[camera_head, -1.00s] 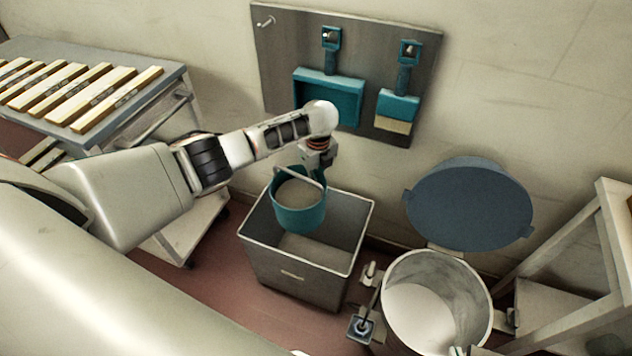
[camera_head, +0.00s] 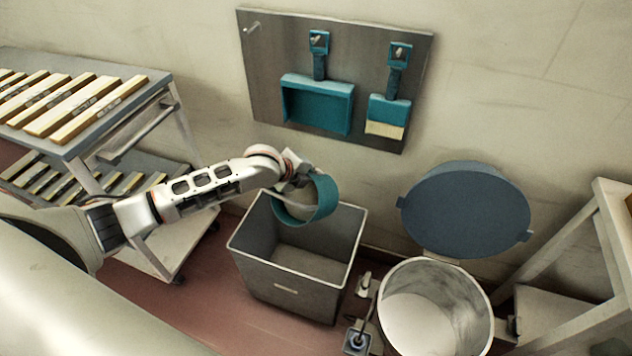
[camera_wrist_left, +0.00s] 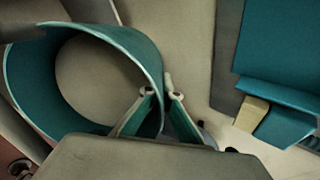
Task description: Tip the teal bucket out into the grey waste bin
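My left gripper (camera_head: 293,176) is shut on the rim of the teal bucket (camera_head: 324,192). In the left wrist view the two fingertips (camera_wrist_left: 158,93) lie on either side of the bucket's wall (camera_wrist_left: 138,48). The bucket is tilted over the grey waste bin (camera_head: 290,290), near its back edge, with its mouth turned to the lower left and toward the head camera. A pale grey-beige surface shows inside it; I cannot tell whether this is contents or the bottom. No falling stream is visible. My right gripper is not in view.
A round drum (camera_head: 378,310) with a raised blue lid (camera_head: 465,210) stands right of the bin. A rack with wooden bars (camera_head: 165,82) stands left. A wall board (camera_head: 268,60) holds teal tools behind. A pale frame (camera_head: 598,235) stands far right.

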